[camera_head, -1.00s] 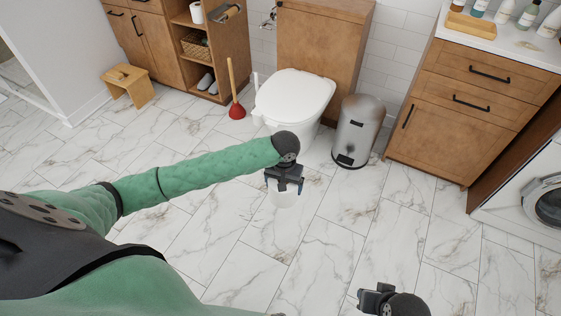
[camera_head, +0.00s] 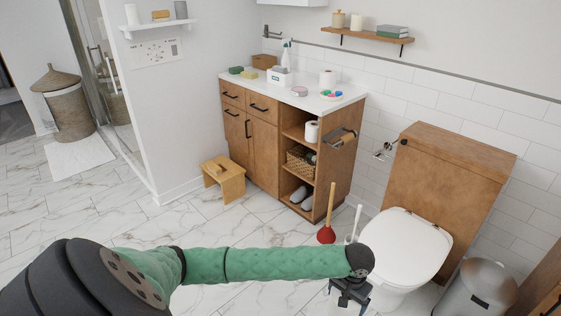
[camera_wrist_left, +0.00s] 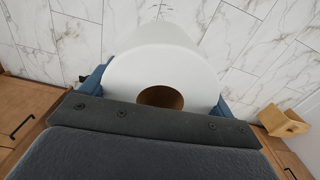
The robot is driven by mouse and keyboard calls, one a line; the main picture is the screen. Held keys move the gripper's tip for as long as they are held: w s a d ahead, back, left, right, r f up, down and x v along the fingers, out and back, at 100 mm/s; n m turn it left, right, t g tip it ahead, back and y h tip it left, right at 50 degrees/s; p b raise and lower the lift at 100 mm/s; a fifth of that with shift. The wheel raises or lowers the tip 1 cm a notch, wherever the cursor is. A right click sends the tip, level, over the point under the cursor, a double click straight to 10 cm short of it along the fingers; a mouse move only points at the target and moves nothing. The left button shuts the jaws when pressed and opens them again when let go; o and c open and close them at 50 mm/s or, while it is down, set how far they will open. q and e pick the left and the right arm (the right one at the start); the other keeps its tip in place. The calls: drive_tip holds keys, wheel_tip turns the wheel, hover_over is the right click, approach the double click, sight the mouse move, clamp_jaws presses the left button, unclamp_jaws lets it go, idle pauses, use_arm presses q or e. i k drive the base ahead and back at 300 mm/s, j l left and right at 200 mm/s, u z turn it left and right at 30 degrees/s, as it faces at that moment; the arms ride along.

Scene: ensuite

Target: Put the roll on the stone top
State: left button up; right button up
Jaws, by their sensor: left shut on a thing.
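My left gripper (camera_head: 350,289) is shut on a white toilet roll (camera_wrist_left: 165,82). In the left wrist view the roll sits between the two blue fingers, its brown core hole facing the camera. In the head view only a little of the held roll (camera_head: 345,304) shows at the bottom, low in front of the toilet. The white stone top (camera_head: 315,104) is on the wooden cabinet at the centre back, well away from the gripper. My right gripper is out of view.
A plunger (camera_head: 327,234), a stool (camera_head: 223,177) and the toilet (camera_head: 405,245) stand nearby.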

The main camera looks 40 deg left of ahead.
sight(313, 82)
drive_tip(key=i+j, duration=0.15)
drive_tip(key=j, duration=0.25)
drive_tip(key=i+j, duration=0.15)
drive_tip(key=j, duration=0.2)
drive_tip(key=i+j, duration=0.2)
drive_tip(key=j, duration=0.2)
drive_tip(key=i+j, duration=0.15)
drive_tip(key=j, duration=0.25)
drive_tip(key=i+j, duration=0.15)
drive_tip(key=j, duration=0.2)
drive_tip(key=i+j, duration=0.15)
drive_tip(key=j, duration=0.25)
